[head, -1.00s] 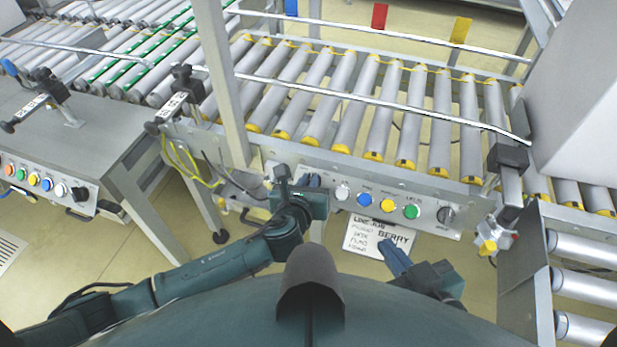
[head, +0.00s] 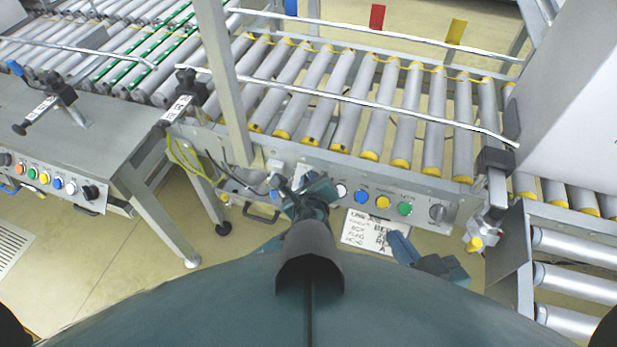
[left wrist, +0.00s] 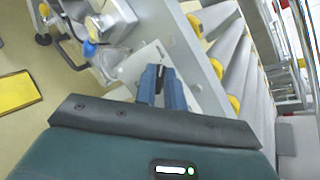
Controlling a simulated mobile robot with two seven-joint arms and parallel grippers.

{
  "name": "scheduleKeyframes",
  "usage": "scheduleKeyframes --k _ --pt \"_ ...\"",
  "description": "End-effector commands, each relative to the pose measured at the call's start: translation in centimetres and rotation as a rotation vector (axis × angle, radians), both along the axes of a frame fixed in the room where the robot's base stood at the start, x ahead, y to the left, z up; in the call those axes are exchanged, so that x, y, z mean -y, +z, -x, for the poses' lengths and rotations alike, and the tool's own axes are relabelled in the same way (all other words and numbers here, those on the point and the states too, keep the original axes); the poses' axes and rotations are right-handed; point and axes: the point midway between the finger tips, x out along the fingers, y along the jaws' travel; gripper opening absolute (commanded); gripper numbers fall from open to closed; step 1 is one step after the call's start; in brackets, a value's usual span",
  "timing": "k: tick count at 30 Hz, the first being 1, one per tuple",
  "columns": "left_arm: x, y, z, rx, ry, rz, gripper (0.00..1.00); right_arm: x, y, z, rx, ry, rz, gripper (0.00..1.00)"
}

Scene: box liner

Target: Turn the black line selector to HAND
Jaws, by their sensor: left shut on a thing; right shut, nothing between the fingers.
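The control panel (head: 421,196) is on the front rail of the near roller conveyor. White (head: 340,190), blue, yellow (head: 383,201) and green buttons run along it, with a grey-and-dark rotary knob (head: 437,212) at its right end. My left gripper (head: 300,186) is at the panel's left part, hiding what is there. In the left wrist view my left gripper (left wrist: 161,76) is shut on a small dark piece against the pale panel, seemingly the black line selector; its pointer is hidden. My right gripper (head: 396,242) is shut and empty, below the panel.
A left-hand bench (head: 75,130) carries another button row with a black knob (head: 90,191). A handwritten white card (head: 365,231) is below the panel. A clamp with a yellow knob (head: 474,243) stands right of the panel, and a large grey box (head: 570,100) beyond it.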

Motion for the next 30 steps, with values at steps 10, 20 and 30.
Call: scheduleKeyframes --k 10,20,30 --pt "-0.04 0.00 -0.02 -0.002 0.012 0.009 0.00 -0.31 0.22 -0.15 0.005 0.006 -0.004 0.00" --pt "-0.05 0.01 -0.02 -0.002 0.011 0.008 0.28 -0.19 0.18 -0.13 0.006 0.010 0.002 0.00" --pt "-0.01 0.18 0.24 -0.002 0.008 0.007 0.33 -0.06 0.29 -0.07 0.005 0.009 0.005 0.00"
